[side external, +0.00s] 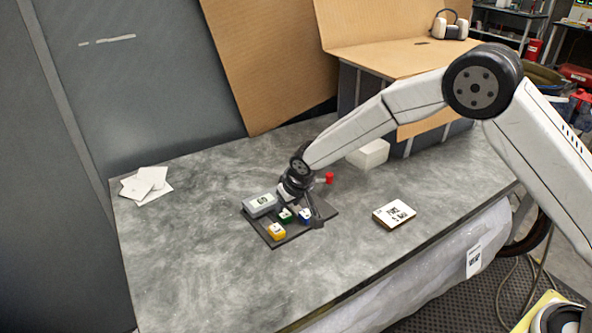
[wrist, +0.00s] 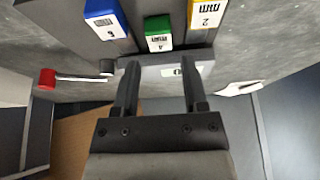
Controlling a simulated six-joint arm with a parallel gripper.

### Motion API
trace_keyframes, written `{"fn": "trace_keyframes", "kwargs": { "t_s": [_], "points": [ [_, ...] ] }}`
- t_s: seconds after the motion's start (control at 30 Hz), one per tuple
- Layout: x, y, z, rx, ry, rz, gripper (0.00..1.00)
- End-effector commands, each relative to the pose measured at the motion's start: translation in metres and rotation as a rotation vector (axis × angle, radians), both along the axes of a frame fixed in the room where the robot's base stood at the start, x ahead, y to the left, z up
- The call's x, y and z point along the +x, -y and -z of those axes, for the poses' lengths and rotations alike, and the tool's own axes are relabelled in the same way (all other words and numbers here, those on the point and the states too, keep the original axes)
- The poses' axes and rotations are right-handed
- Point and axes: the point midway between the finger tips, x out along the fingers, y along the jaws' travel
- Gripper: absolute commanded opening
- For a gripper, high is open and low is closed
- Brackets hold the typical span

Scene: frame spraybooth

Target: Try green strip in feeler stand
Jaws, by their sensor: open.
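The feeler stand is a dark base plate (side external: 292,231) on the grey bench, with a grey block (side external: 260,205) at its left end. The green strip (side external: 285,215) has a white label and sits between the blue strip (side external: 305,215) and the yellow strip (side external: 276,232). In the wrist view, the green strip (wrist: 158,33) is at top centre, with blue (wrist: 106,20) left and yellow (wrist: 208,14) right. My gripper (wrist: 160,65) is open and empty; its fingers point towards the green strip, one to either side of its line. My gripper (side external: 298,205) partly hides the stand in the side view.
A red-tipped rod (wrist: 48,78) sticks out beside the stand. A white labelled block (side external: 394,214) lies to the right, a white box (side external: 368,154) behind. Papers (side external: 146,184) lie at left. The front left of the bench is clear.

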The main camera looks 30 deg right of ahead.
Motion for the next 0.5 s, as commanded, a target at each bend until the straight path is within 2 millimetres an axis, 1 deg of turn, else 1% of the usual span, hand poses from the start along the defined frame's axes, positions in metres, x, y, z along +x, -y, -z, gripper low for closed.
{"fn": "trace_keyframes", "kwargs": {
  "t_s": [0.03, 0.2, 0.5],
  "points": [
    [0.002, 0.0, 0.006, 0.0, -0.001, 0.0, 0.56],
    [0.009, 0.0, 0.023, 0.0, -0.001, 0.0, 0.56],
    [0.017, -0.001, 0.041, 0.001, 0.001, 0.0, 0.56]
  ]
}}
